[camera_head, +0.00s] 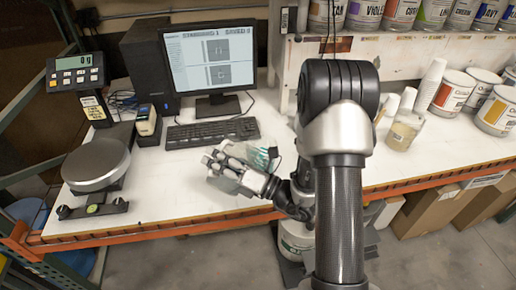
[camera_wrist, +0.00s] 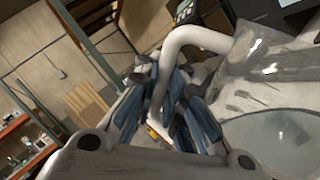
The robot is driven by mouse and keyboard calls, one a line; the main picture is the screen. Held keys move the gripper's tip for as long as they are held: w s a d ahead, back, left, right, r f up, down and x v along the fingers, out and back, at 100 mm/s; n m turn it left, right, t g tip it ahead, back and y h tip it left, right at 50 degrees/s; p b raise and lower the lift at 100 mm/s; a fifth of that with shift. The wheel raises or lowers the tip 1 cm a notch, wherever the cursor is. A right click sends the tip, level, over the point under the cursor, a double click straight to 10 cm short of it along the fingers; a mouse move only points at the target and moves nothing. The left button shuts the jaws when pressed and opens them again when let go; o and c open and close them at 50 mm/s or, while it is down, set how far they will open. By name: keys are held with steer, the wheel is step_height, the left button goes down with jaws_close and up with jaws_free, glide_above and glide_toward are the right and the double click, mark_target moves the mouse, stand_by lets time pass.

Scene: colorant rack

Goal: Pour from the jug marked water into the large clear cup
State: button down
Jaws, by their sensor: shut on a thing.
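My gripper (camera_head: 238,172) is over the white table, in front of the keyboard. In the wrist view my gripper (camera_wrist: 172,100) has its fingers closed around the pale curved handle of a clear jug (camera_wrist: 268,62). The jug's body is at the right of that view, and it looks tilted. In the head view the jug (camera_head: 262,157) is a faint see-through shape, partly hidden by my fingers. Its marking is not readable. A round clear rim or surface (camera_wrist: 275,138) shows at lower right in the wrist view; I cannot tell if it is the large cup or part of the jug.
A scale (camera_head: 97,162) stands at the left, with a display (camera_head: 75,75) reading 0 g. A monitor (camera_head: 210,62) and keyboard (camera_head: 212,132) are behind my gripper. A clear container with beige residue (camera_head: 403,134), stacked white cups (camera_head: 428,85) and paint cans (camera_head: 453,92) stand at the right.

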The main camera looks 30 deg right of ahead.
steer(key=shift+w+d+r+m+t+h+p, duration=0.2)
steer(key=shift+d+r+m+p, duration=0.3)
steer(key=shift+r+m+p, duration=0.35)
steer(key=shift+w+d+r+m+t+h+p, duration=0.1)
steer(key=shift+w+d+r+m+t+p, duration=0.2)
steer(key=shift+d+r+m+p, duration=0.4)
stand_by(4.1)
steer(key=shift+a+r, duration=0.2)
steer(key=shift+a, duration=0.05)
